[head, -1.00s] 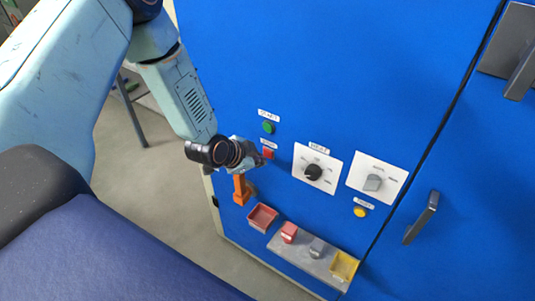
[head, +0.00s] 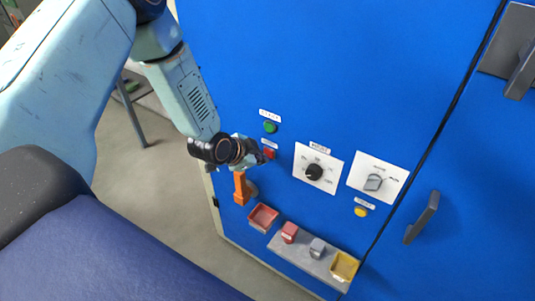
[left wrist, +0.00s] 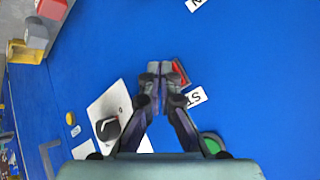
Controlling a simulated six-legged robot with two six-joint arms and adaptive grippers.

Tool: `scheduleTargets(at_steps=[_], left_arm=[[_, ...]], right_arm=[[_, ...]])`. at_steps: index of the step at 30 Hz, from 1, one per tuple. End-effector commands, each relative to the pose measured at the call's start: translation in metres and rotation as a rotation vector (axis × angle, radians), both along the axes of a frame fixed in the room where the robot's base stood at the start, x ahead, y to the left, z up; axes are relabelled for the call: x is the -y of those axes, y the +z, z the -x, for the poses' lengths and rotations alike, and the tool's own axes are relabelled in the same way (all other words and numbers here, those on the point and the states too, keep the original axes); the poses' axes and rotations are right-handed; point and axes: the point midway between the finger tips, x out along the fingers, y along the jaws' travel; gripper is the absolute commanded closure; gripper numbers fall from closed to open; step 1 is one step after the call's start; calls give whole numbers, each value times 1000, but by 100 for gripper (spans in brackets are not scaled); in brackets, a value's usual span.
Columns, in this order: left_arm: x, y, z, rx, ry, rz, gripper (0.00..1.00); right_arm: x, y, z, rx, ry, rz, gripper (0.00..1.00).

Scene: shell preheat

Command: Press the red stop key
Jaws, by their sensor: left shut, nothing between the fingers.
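The red stop key (head: 269,153) is a small red square on the blue cabinet front, just below the green start button (head: 269,127). My left gripper (head: 262,157) is shut and empty, its fingertips right at the left side of the key in the head view. In the left wrist view the closed fingertips (left wrist: 161,70) overlap the red key (left wrist: 180,72) and hide part of it. A label (left wrist: 196,97) sits beside it. Whether the fingertips touch the key I cannot tell. My right gripper is not in view.
Right of the key are a black knob (head: 314,172) and a grey selector (head: 373,183) on white plates, with a yellow button (head: 361,211) below. An orange handle (head: 241,189) is under my gripper. A ledge (head: 285,245) with blocks and trays juts out below.

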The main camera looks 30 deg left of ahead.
Motion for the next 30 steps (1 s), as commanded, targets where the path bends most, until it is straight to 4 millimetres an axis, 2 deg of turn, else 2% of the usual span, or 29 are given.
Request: scheduleTargets(at_steps=[30], left_arm=[[1,1,-9,2,-1,-1,100]], right_arm=[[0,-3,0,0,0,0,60]])
